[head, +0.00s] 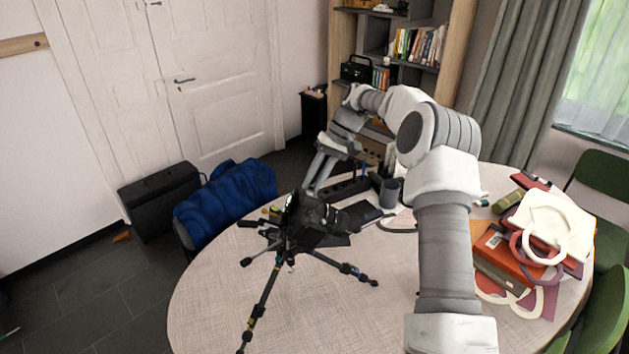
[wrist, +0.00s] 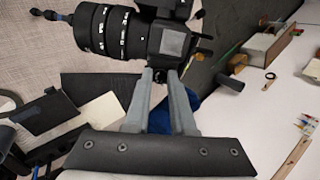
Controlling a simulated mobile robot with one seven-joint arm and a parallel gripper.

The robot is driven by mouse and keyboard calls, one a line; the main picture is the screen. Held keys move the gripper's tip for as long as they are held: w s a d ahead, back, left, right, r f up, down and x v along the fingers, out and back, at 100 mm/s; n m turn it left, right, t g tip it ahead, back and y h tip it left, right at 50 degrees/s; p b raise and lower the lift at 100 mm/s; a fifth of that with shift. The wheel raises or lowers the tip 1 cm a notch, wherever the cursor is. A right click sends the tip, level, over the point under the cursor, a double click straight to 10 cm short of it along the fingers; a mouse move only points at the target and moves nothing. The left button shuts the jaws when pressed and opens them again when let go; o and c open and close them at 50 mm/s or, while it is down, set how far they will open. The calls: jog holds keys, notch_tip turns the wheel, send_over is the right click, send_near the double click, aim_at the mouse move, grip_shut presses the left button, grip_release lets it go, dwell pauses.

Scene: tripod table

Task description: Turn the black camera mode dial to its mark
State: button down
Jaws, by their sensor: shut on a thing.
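The black camera (head: 312,217) sits on a tripod (head: 262,300) standing on the round table. Its long lens and body (wrist: 172,40) fill the top of the wrist view. My gripper (head: 308,190) reaches down to the top of the camera from behind. In the wrist view my gripper (wrist: 160,74) has its two grey fingers close together, their tips at the edge of the camera body. They are shut on the black mode dial, which is mostly hidden there. I cannot make out the dial's mark or its angle.
The pale round table (head: 220,300) has free room at its front. Books and papers (head: 505,265) lie at its right side. A grey cup (head: 390,192) stands behind the camera. A blue bag (head: 228,200) lies beyond the left edge.

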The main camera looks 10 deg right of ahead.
jog(key=shift+n, duration=1.1)
jog(key=c, duration=1)
grip_release()
jog(key=shift+a+p+v, duration=0.15)
jog(key=shift+p+v, duration=1.5)
jog(key=shift+v, duration=2.7)
jog(key=shift+a+p+v, duration=0.15)
jog(key=shift+p+v, duration=1.45)
jog(key=shift+v, duration=2.8)
jog(key=shift+r, duration=0.15)
